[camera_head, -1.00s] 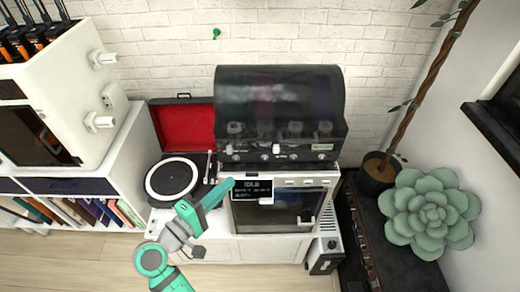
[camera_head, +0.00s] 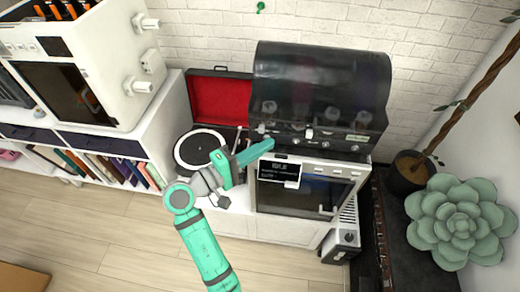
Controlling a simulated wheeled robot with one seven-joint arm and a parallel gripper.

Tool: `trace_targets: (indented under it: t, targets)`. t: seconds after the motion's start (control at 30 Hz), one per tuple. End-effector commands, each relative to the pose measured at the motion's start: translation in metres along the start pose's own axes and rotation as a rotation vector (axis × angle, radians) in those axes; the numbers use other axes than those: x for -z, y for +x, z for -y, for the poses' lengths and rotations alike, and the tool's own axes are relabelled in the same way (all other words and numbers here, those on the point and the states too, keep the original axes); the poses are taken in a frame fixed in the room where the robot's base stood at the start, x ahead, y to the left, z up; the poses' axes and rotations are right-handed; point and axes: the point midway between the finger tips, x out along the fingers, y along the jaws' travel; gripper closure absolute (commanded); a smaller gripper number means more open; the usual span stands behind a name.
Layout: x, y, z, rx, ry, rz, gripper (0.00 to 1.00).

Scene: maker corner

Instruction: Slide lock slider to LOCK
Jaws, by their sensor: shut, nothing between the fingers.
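A white machine (camera_head: 290,216) with a dark window (camera_head: 300,196) and a small display (camera_head: 279,171) stands in the middle. The display seems to read IDLE. A smoky dark lid and a black control strip (camera_head: 340,140) sit above it. A small white tab (camera_head: 309,133) shows on the strip; I cannot tell whether this is the lock slider, and no LOCK marking is readable. My teal gripper (camera_head: 270,146) is shut and empty. Its tip is by the machine's upper left edge, just above the display; I cannot tell whether it touches.
A record player (camera_head: 200,150) with an open red-lined case (camera_head: 220,100) stands left. A white shelf with books (camera_head: 105,168) and a white printer-like box (camera_head: 105,60) are further left. A potted plant (camera_head: 408,172) and a succulent (camera_head: 458,222) are right. Floor in front is clear.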

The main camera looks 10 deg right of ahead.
Motion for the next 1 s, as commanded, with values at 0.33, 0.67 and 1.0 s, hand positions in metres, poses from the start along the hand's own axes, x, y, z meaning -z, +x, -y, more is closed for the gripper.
trace_targets:
  t: [0.33, 0.67, 1.0]
  targets:
    - [-0.004, 0.064, 0.0, 0.001, 0.001, 0.004, 1.0]
    - [-0.027, 0.086, 0.0, 0.001, 0.001, 0.001, 1.0]
    - [-0.029, 0.087, 0.0, 0.0, 0.001, 0.0, 1.0]
